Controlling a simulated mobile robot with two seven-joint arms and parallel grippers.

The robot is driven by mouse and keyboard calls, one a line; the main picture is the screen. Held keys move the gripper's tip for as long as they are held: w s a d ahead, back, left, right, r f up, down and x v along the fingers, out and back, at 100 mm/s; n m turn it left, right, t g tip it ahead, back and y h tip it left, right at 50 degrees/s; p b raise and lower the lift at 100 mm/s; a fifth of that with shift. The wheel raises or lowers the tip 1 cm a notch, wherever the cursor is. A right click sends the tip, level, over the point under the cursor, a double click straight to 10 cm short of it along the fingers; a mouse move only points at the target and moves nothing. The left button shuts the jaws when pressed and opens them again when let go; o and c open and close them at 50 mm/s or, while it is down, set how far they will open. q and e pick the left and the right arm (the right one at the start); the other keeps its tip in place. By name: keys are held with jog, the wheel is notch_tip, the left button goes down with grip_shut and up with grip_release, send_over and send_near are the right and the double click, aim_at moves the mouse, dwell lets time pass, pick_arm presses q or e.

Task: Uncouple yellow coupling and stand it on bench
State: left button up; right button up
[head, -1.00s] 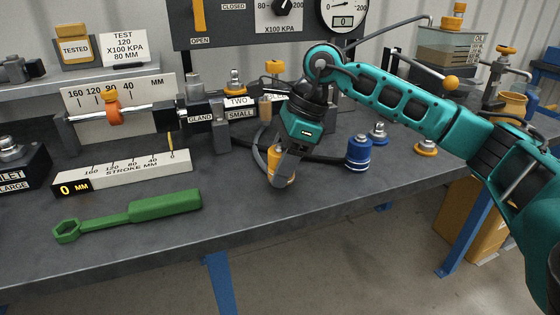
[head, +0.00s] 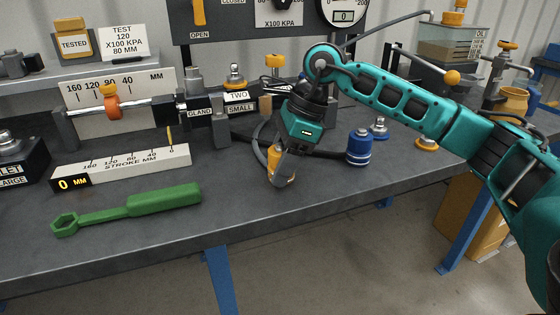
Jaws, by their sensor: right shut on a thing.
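My right gripper (head: 279,180) reaches down over the bench (head: 240,215) and is shut on the yellow coupling (head: 289,168). Its fingers cover most of the coupling, and only yellow-orange edges show. The coupling is at the bench top or just above it; I cannot tell if it touches. A dark hose (head: 262,148) loops behind and beside the gripper; where it ends is hidden. My left gripper is not in view.
A blue coupling (head: 359,148) stands just right of the gripper. A green wrench (head: 130,209) lies front left, near the stroke scale (head: 130,165). The cylinder rig (head: 205,112) stands behind. The bench front between wrench and gripper is clear.

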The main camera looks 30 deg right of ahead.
jog(key=shift+f, duration=0.1)
jog(key=o, duration=1.2)
jog(key=shift+o, duration=0.2)
jog(key=p+v, duration=0.3)
jog(key=v, duration=1)
jog(key=shift+f, duration=0.1)
